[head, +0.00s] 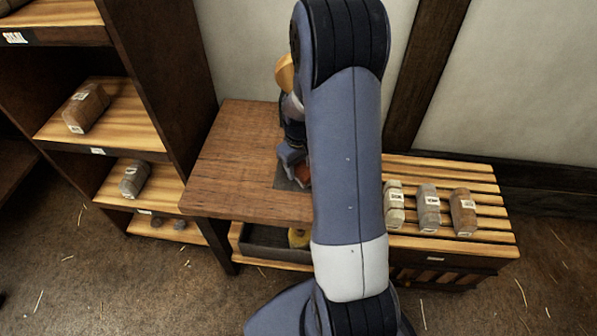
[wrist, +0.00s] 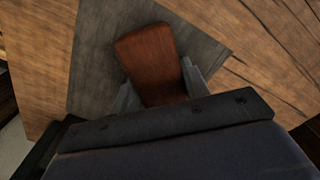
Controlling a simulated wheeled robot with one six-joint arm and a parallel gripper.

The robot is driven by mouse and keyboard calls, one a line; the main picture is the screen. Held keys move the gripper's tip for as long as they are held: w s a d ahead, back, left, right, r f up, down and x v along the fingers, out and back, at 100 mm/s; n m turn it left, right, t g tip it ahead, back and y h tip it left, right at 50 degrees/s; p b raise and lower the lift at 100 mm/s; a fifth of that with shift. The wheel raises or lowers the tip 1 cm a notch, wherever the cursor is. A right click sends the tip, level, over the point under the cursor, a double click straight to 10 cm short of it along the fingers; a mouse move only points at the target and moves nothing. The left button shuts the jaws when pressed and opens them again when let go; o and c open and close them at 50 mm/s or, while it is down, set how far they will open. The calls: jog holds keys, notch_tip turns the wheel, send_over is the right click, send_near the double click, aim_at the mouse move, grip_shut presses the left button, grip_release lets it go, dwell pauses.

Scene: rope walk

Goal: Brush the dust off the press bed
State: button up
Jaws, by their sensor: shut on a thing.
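A reddish-brown wooden block (wrist: 150,58), apparently the brush's back, is between the two fingers of my gripper (wrist: 158,88) in the wrist view. My gripper is shut on it. In the head view the brush (head: 303,174) shows small beside my gripper (head: 293,165), partly hidden by my arm. Beneath it is a dark grey square, apparently the press bed (wrist: 95,50), on the brown wooden table; it also shows in the head view (head: 280,181). Bristles, and whether they touch the bed, are hidden. I cannot make out dust.
The table (head: 235,150) is otherwise bare on its left. A dark tray (head: 270,240) and a yellowish object (head: 298,238) sit on the shelf below. A slatted bench (head: 480,185) at right holds 3 labelled bundles (head: 429,208). Shelving (head: 165,75) with bundles stands at left.

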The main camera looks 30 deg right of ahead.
jog(key=shift+w+d+p, duration=0.2)
jog(key=shift+w+d, duration=0.45)
jog(key=shift+w, duration=0.3)
jog(key=shift+w+d+p, duration=0.15)
jog(key=shift+w+d, duration=0.5)
jog(key=shift+w, duration=0.3)
jog(key=shift+r, duration=0.15)
jog(key=shift+r+p, duration=2.15)
jog(key=shift+r, duration=0.8)
notch_tip(320, 180, up, 3)
jog(key=shift+p, duration=1.15)
